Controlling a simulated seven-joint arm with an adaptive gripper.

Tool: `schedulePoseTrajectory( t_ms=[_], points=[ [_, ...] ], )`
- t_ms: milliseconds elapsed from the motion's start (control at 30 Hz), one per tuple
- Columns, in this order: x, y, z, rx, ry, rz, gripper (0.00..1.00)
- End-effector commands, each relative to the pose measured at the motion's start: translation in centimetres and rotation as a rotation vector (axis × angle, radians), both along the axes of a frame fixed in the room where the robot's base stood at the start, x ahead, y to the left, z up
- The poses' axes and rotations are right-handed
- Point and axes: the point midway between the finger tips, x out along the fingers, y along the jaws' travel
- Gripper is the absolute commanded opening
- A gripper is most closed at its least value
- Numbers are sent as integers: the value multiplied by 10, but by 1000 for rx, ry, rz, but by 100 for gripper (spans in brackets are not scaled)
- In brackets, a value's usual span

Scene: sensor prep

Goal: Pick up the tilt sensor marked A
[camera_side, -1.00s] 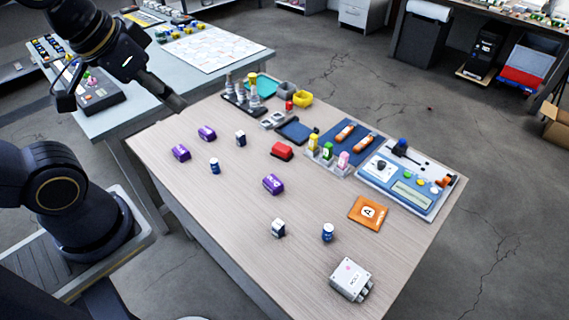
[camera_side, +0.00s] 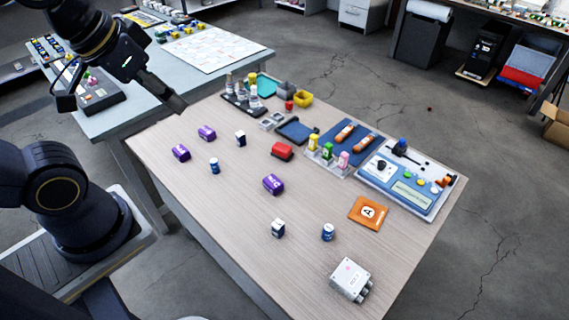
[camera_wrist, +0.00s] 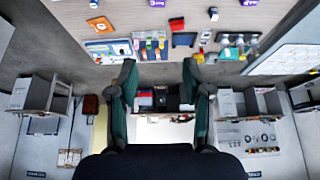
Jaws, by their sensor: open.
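Three purple blocks with white marks lie on the wooden table: one nearer the middle (camera_side: 273,184), one at left (camera_side: 180,153) and one behind it (camera_side: 207,132). They look like the sensors, but their letters are too small to read surely. An orange square marked A (camera_side: 368,212) lies flat at the table's right side; it also shows in the wrist view (camera_wrist: 100,24). In the wrist view my gripper (camera_wrist: 158,66) is open and empty, its two green fingers apart. Purple blocks are cut by that view's top edge. My gripper is well away from them, above the table's far left side.
White-and-dark and blue small items stand among the blocks. A red block (camera_side: 282,150), a bottle rack (camera_side: 328,158), a blue tray (camera_side: 350,140) and a control panel (camera_side: 408,185) fill the back right. A grey box (camera_side: 351,280) sits at the front. The front-left table is clear.

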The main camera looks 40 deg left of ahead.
Motion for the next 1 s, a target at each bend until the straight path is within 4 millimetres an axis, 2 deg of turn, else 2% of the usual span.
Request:
schedulePoseTrajectory(
  t_ms=[33, 333, 600, 733, 867, 1000],
  points=[
    [0, 0, 0, 0, 0, 0, 58],
    [0, 0, 0, 0, 0, 0, 88],
    [0, 0, 0, 1, 0, -2, 88],
    [2, 0, 1, 31, -10, -57, 88],
    [29, 2, 29, 119, -81, -195, 88],
    [71, 23, 38, 198, -54, -257, 88]
  ],
)
